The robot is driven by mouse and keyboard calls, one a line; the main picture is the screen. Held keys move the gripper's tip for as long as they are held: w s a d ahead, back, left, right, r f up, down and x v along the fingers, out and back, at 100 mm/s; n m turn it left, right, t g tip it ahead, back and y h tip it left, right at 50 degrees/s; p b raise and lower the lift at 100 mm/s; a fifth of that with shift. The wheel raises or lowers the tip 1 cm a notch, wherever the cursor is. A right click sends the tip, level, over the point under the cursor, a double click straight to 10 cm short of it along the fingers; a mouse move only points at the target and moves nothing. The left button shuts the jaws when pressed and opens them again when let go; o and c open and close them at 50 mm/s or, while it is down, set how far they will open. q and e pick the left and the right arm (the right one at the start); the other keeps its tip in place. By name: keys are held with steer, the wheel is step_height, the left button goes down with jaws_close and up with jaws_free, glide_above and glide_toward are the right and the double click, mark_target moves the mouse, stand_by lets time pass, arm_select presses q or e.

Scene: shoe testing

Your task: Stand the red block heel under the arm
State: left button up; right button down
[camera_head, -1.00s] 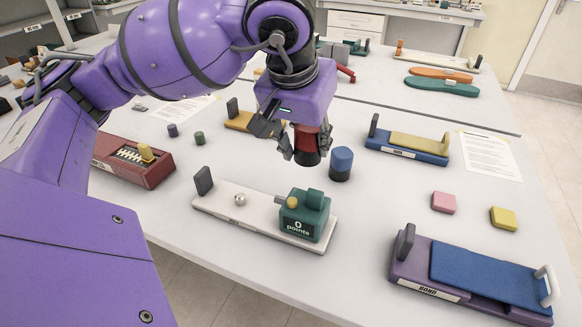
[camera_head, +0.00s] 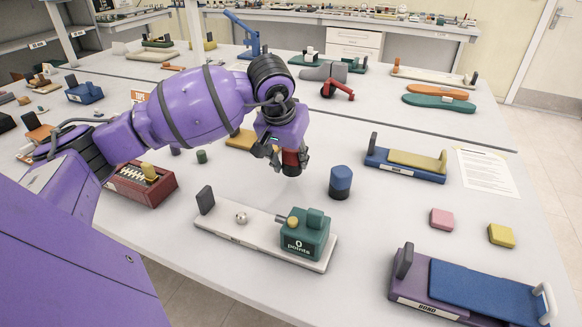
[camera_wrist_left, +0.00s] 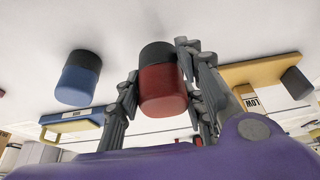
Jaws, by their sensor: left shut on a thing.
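My left gripper (camera_head: 286,156) is shut on the red block heel (camera_head: 292,159). The heel hangs upright with its black end down, above the table between the yellow-topped items and the blue block heel. In the left wrist view the red heel (camera_wrist_left: 162,88) sits between the two fingers, its black end away from the palm. My right gripper is not in view.
A blue block heel (camera_head: 340,182) stands right of my gripper. A white base (camera_head: 225,228) with a green points unit (camera_head: 303,234) lies in front. A blue stand with a yellow pad (camera_head: 412,160) is at the right. Bare table lies between them.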

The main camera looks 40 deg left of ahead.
mark_target(289, 163)
arm_select(q)
steer(key=shift+w+a+f, duration=0.1)
steer(key=shift+f, duration=0.85)
steer(key=shift+w+a+f, duration=0.1)
steer(key=shift+f, duration=0.8)
steer(key=shift+s+f, duration=0.1)
steer(key=shift+f, duration=0.2)
steer(key=o, duration=1.2)
steer(key=shift+r, duration=0.1)
steer(key=shift+c, duration=0.2)
steer(key=v, duration=1.2)
steer(key=shift+r, duration=0.2)
